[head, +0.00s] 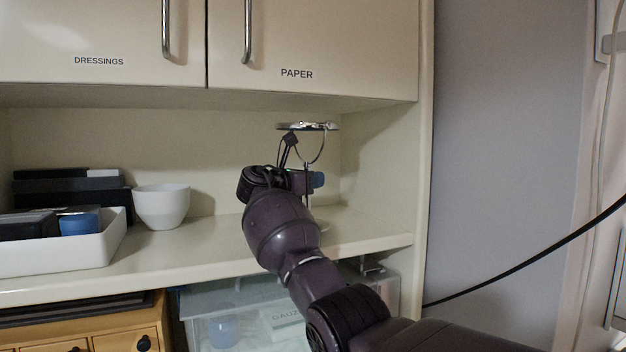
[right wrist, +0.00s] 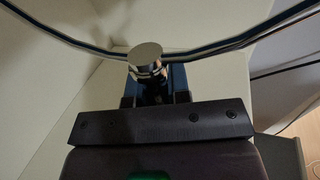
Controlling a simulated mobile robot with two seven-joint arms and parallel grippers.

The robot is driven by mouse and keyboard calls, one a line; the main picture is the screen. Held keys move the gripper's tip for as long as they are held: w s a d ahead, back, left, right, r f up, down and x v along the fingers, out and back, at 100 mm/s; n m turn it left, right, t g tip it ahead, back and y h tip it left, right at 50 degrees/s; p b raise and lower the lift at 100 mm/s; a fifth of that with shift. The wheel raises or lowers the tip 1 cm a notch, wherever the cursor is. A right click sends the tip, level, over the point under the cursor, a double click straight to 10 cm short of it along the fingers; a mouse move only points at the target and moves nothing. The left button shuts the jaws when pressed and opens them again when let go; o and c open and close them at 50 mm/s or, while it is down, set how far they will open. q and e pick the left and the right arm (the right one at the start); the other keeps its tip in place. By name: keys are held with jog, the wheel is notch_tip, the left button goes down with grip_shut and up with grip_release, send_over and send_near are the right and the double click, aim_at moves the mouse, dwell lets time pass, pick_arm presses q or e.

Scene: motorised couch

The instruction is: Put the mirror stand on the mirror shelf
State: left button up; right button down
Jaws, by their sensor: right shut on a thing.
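The mirror stand shows in the head view, with its round mirror (head: 308,126) tilted nearly flat, a thin curved yoke and a slim stem below. Its base (head: 318,224) is partly hidden by my arm and is at the shelf top; I cannot tell whether it touches. The shelf (head: 365,228) is a cream board under the cupboards. My right gripper (head: 312,180) is shut on the stem below the yoke. In the right wrist view the blue fingertips (right wrist: 157,84) close around the stem, under a round knob (right wrist: 145,52) and the yoke. My left gripper is out of view.
A white cup (head: 162,206) and a white tray (head: 65,258) with dark boxes stand left on the shelf. Closed cupboards (head: 310,45) hang above. A side panel (head: 427,150) bounds the right. A clear bin (head: 235,315) sits below.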

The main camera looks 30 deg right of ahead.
dwell(0.4)
jog(key=shift+f, duration=0.45)
dwell(0.5)
jog(key=c, duration=1.1)
grip_release()
jog(key=shift+o, duration=0.8)
jog(key=shift+f, duration=0.2)
jog(key=shift+o, duration=1.1)
jog(key=o, duration=0.7)
jog(key=shift+r, duration=0.1)
jog(key=shift+a, duration=0.1)
